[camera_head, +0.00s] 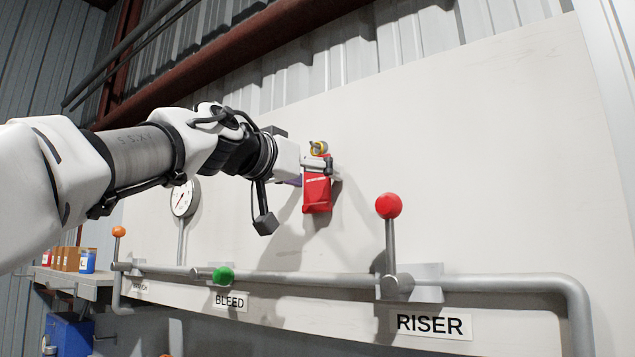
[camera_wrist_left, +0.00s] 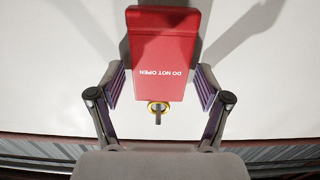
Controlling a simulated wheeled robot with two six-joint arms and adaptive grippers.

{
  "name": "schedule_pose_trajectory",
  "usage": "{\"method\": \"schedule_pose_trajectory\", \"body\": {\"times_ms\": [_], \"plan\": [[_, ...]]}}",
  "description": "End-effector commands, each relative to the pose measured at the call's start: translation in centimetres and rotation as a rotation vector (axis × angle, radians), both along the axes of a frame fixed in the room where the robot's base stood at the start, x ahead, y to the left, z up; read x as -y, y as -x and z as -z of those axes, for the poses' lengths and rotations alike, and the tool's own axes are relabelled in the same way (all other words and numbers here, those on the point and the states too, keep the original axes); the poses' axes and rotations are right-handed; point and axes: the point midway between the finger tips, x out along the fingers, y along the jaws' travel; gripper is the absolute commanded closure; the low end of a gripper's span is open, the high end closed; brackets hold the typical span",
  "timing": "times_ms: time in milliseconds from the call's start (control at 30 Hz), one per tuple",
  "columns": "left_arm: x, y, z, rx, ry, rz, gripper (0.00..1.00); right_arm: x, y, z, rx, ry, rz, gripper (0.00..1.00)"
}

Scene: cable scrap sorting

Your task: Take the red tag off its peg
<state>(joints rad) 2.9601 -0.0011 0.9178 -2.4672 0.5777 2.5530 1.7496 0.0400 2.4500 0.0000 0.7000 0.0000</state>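The red tag (camera_head: 317,194) hangs on the pale wall panel, from a peg with a yellow ring (camera_head: 318,147) at its top. In the left wrist view the tag (camera_wrist_left: 160,40) appears upside down, with "DO NOT OPEN" in white. The yellow ring (camera_wrist_left: 159,106) sits around the peg below it there. My left gripper (camera_head: 320,164) is at the tag's upper part. In the left wrist view its fingers (camera_wrist_left: 160,86) stand one on each side of the tag, with a narrow gap on both sides. My right gripper is not in view.
Below runs a grey pipe (camera_head: 320,280) with a red-knobbed lever (camera_head: 388,206) by the RISER label (camera_head: 431,324) and a green knob (camera_head: 223,275) above BLEED. A gauge (camera_head: 184,198) is left, partly behind my arm.

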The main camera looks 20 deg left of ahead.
Motion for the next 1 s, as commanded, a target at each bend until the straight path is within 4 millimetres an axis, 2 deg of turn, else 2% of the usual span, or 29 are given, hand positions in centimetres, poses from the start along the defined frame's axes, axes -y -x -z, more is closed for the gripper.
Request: {"method": "schedule_pose_trajectory", "body": {"times_ms": [33, 67, 100, 433, 567, 600, 833, 867, 1000], "plan": [[0.0, 0.0, 0.0, 0.0, 0.0, 0.0, 0.52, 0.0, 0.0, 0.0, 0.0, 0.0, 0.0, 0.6], [0.0, 0.0, 0.0, 0.0, 0.0, 0.0, 0.62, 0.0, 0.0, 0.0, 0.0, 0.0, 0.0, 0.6], [0.0, 0.0, 0.0, 0.0, 0.0, 0.0, 0.63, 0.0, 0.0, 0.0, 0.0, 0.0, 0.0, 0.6], [0.0, 0.0, -0.1, 0.0, 0.0, 0.0, 0.64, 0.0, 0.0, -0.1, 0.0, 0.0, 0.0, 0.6], [0.0, 0.0, -1.0, 0.0, -0.001, 0.0, 0.64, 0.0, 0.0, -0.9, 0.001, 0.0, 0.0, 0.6], [-0.1, 0.2, -0.3, 0.003, -0.001, 0.001, 0.64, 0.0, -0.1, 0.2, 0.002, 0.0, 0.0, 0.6], [-1.0, 2.7, 0.4, 0.006, -0.001, 0.001, 0.64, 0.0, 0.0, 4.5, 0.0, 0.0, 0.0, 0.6], [-1.2, 3.4, 0.5, 0.007, -0.001, -0.001, 0.64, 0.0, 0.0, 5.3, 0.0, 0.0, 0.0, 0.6], [-2.9, 7.8, 0.6, 0.01, 0.001, -0.001, 0.64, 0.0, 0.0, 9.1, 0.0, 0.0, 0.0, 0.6]]}}
